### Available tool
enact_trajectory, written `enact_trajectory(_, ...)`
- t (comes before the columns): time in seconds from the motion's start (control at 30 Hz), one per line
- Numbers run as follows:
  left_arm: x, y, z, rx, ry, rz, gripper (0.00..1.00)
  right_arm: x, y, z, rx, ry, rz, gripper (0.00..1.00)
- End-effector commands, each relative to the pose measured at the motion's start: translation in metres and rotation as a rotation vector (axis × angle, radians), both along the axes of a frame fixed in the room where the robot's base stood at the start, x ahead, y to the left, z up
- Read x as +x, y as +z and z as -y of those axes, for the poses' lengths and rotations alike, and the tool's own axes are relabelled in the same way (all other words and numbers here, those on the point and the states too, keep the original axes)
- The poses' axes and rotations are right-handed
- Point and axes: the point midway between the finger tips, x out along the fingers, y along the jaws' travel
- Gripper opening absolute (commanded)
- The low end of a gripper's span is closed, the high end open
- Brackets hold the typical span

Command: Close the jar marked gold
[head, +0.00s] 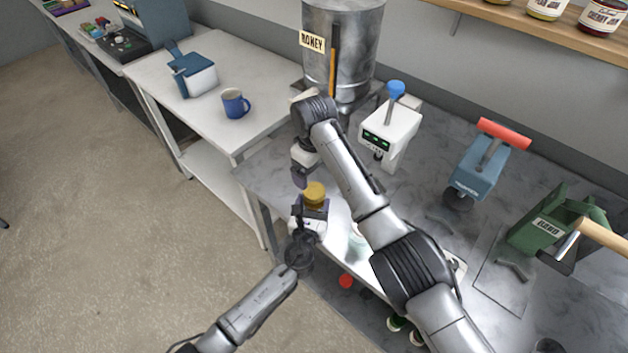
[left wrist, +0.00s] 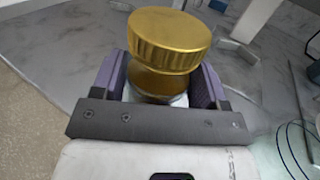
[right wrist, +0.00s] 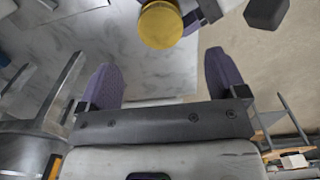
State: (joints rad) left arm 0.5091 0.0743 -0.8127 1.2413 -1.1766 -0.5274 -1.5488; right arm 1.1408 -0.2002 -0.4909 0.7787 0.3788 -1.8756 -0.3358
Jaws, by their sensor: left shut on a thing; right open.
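The jar has a gold ridged lid (head: 315,192) on top. My left gripper (head: 311,214) is shut on the jar's body (left wrist: 158,85) below the lid and holds it upright at the grey table's near left edge. In the left wrist view the lid (left wrist: 162,40) sits over the jar between the purple fingers; I cannot tell how tight it is. My right gripper (head: 301,172) is above and slightly left of the lid, pointing down. In the right wrist view it is open and empty (right wrist: 160,85), and the lid (right wrist: 160,25) shows beyond its fingers, apart from them. Any marking on the jar is hidden.
A metal honey tank (head: 342,50) stands behind my right arm. A white device with a blue knob (head: 390,132), a blue press with a red handle (head: 478,168) and a green machine (head: 560,222) stand on the grey table. A white side table (head: 262,112) holds a blue mug (head: 234,103).

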Motion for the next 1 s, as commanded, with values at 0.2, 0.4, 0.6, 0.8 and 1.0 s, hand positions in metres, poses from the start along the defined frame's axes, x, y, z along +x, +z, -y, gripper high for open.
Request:
enact_trajectory(0.2, 0.000, -0.001, 0.000, 0.000, 0.000, -0.001, 0.01, 0.000, 0.031, -0.001, 0.001, 0.001, 0.000, 0.91)
enact_trajectory(0.4, 0.000, -0.001, 0.000, -0.001, 0.000, -0.001, 0.01, 0.000, 0.043, 0.000, 0.001, 0.001, -0.001, 0.91)
enact_trajectory(0.6, 0.000, -0.001, 0.000, 0.000, 0.000, -0.001, 0.01, 0.000, 0.045, -0.001, 0.000, 0.001, -0.001, 0.91)
enact_trajectory(0.8, 0.000, -0.001, 0.000, 0.000, 0.000, -0.001, 0.72, 0.000, 0.045, 0.000, 0.000, 0.001, -0.001, 0.91)
enact_trajectory(1.0, 0.000, 0.000, 0.000, 0.000, 0.000, -0.001, 0.91, 0.000, 0.045, 0.000, 0.000, 0.001, -0.001, 0.91)
